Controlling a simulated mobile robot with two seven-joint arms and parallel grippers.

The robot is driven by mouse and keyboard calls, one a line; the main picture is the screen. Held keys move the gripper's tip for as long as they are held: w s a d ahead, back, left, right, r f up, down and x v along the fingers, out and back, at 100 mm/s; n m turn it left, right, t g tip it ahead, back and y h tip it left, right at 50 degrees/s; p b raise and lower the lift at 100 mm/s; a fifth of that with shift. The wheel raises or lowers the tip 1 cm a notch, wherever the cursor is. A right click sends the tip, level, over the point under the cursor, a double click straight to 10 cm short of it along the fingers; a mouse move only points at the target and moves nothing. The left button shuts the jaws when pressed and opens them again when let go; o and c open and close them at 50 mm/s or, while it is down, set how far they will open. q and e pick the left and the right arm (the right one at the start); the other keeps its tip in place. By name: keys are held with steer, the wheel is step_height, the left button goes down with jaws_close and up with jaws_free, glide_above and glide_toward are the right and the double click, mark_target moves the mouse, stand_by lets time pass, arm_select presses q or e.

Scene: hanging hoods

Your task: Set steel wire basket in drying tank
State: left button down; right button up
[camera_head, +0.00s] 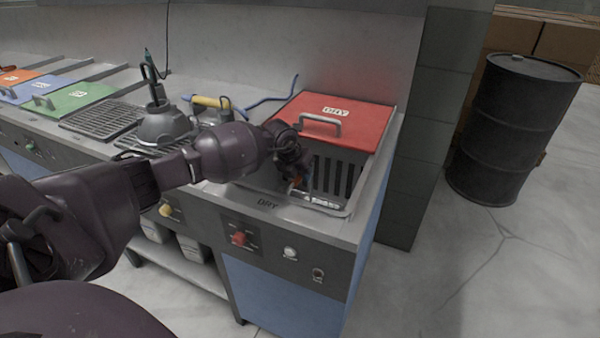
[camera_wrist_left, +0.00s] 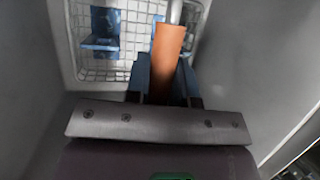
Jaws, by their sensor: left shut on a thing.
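The drying tank (camera_head: 345,213) is at the right end of the counter, marked DRY on its front rim. Its red lid (camera_head: 352,112) is slid back, leaving the front part open. My left gripper (camera_head: 293,182) is at this opening. In the left wrist view my left gripper (camera_wrist_left: 164,82) is shut on the orange-brown handle grip (camera_wrist_left: 168,55) of the steel wire basket (camera_wrist_left: 118,70). The basket's mesh shows below the gripper, between grey walls, with blue pieces (camera_wrist_left: 103,42) in it. I cannot tell whether the basket rests on the tank floor. The head view mostly hides the basket.
Left along the counter are a dark grey rounded vessel (camera_head: 164,125), a yellow-handled tool (camera_head: 210,102), drain grates (camera_head: 103,117) and a green lid (camera_head: 76,97). A grey pillar (camera_head: 433,110) and a black drum (camera_head: 515,130) stand to the right. The floor before the drum is clear.

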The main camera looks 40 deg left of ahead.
arm_select(q)
steer(key=shift+w+r, duration=0.1)
stand_by(0.3)
steer(key=c, duration=1)
jaws_free()
steer(key=p+v, duration=0.1)
steer(key=v, duration=0.4)
steer(key=shift+r+p, duration=0.35)
steer(key=shift+r, duration=0.05)
steer(key=v, duration=0.3)
steer(key=p+v, duration=0.1)
steer(key=v, duration=0.2)
steer(key=shift+s, duration=0.35)
steer(key=shift+s, duration=0.1)
